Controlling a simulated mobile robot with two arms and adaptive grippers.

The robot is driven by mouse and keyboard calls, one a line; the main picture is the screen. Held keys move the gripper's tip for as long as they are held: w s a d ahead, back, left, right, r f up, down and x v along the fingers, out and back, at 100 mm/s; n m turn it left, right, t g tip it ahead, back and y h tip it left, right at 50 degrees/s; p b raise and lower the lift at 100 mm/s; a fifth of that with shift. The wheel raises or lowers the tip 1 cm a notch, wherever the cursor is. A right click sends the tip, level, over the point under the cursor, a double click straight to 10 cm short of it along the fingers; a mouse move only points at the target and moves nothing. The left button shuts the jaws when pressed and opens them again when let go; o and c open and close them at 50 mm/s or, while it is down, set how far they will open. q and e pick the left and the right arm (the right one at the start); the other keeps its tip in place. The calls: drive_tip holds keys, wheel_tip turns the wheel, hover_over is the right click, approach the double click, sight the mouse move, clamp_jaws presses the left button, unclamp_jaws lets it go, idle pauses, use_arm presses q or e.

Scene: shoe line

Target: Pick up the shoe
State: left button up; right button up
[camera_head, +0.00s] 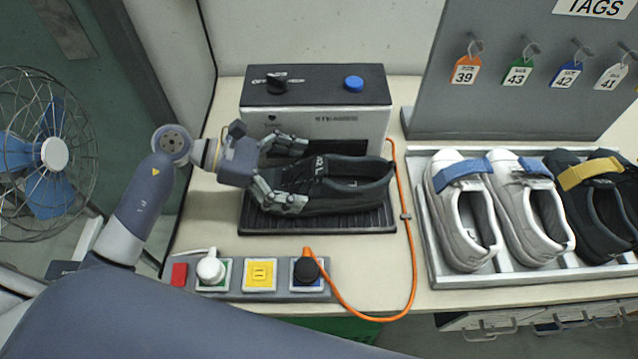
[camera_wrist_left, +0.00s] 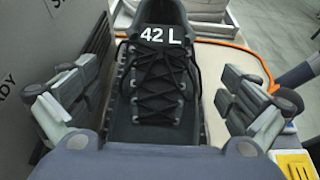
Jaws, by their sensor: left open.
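A black shoe (camera_head: 345,182) lies on a black ribbed mat (camera_head: 340,222) in front of the steamer box, its toe toward my left gripper. In the left wrist view the shoe (camera_wrist_left: 157,90) shows black laces and the white mark "42 L" on its tongue. My left gripper (camera_head: 292,173) is open, with one finger on each side of the shoe's front part. In the left wrist view the fingers of the left gripper (camera_wrist_left: 157,105) stand wide apart, with gaps to the shoe. The toe is hidden behind the gripper's palm. My right gripper is not in view.
The steamer box (camera_head: 315,112) stands behind the mat. An orange cable (camera_head: 412,240) runs right of the mat to a socket strip (camera_head: 262,280) in front. A tray (camera_head: 427,235) of shoes is at right. A fan (camera_head: 45,150) stands at left.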

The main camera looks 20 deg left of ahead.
sight(318, 177)
use_arm(q)
drive_tip(key=shift+p+x, duration=0.6)
drive_tip(key=shift+x, duration=1.35)
drive_tip(key=shift+w+a+r, duration=0.1)
drive_tip(key=shift+w, duration=0.05)
drive_tip(key=c, duration=1.4)
